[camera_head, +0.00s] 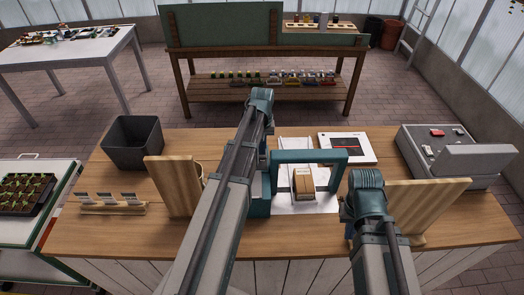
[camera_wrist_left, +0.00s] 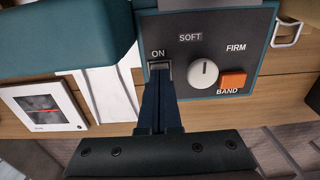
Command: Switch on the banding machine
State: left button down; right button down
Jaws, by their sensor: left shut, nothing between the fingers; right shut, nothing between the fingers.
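The banding machine is a teal arch (camera_head: 310,156) over a white bed on the wooden table, with a small brown box (camera_head: 303,185) in it. In the left wrist view its dark control panel (camera_wrist_left: 250,52) carries the labels ON, SOFT, FIRM and BAND, a white knob (camera_wrist_left: 203,74) and an orange button (camera_wrist_left: 233,79). My left gripper (camera_wrist_left: 159,84) is shut and empty, its tips at the switch (camera_wrist_left: 159,66) under ON. They overlap its lower edge; I cannot tell whether they touch. My left arm hides it in the head view. My right gripper is hidden behind its arm.
A white device with a red line on its screen (camera_head: 346,148) lies behind the arch. A dark bin (camera_head: 132,143) and wooden stand (camera_head: 172,187) are left. Another wooden stand (camera_head: 425,207) and a grey machine (camera_head: 455,152) are right. The table's front (camera_head: 110,235) is clear.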

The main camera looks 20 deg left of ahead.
pick_arm(q)
notch_tip(320, 180, up, 7)
jog(key=p, duration=0.6)
jog(key=shift+f, duration=0.15)
jog(key=shift+s+f, duration=0.1)
jog(key=shift+s, duration=0.05)
